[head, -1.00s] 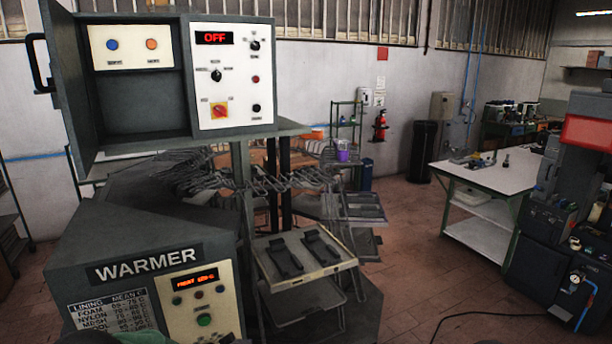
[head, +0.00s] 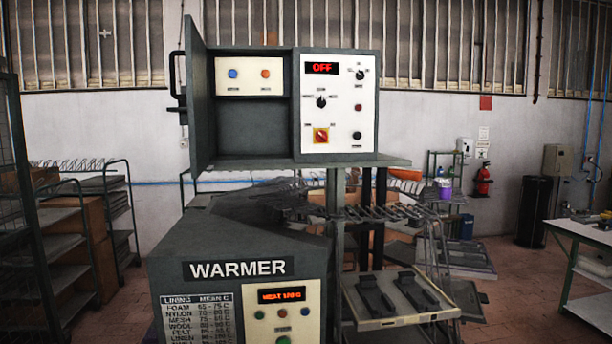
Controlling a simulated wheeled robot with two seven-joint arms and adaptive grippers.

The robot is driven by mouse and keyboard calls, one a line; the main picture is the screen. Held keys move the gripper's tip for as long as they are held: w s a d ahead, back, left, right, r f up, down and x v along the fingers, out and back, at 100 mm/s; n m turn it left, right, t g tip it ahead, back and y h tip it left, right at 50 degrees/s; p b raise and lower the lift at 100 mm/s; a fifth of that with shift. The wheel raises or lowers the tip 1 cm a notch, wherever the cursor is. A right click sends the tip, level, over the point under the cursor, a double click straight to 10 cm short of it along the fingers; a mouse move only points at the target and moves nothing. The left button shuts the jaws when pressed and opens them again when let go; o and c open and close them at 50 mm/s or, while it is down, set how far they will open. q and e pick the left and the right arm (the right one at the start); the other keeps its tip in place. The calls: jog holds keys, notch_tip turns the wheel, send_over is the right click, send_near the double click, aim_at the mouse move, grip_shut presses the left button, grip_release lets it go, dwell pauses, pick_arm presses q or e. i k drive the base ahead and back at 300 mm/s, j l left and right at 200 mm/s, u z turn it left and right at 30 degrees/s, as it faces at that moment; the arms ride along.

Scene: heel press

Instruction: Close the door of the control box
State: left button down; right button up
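The grey control box (head: 336,148) stands on a shelf above the heel press in the head view. Its door (head: 201,98) is hinged at the left edge of the open compartment and stands open, swung out toward me. A dark handle (head: 176,80) is on the door's outer left side. The box's white front panel (head: 336,103) has a red OFF display, knobs and a switch. Neither of my grippers shows in the head view.
The warmer (head: 180,270) stands below and in front of the box. A press plate with two dark pads (head: 384,318) is to its right. Metal shelving (head: 30,210) with boxes is at the left. A white table (head: 590,232) is at the right edge, with open floor before it.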

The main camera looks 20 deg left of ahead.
aim_at(194, 52)
jog(key=k+j+u, duration=0.1)
jog(key=j, duration=0.7)
jog(key=k+j+u, duration=0.15)
jog(key=j, duration=0.6)
jog(key=j+u, duration=0.1)
jog(key=j, duration=0.7)
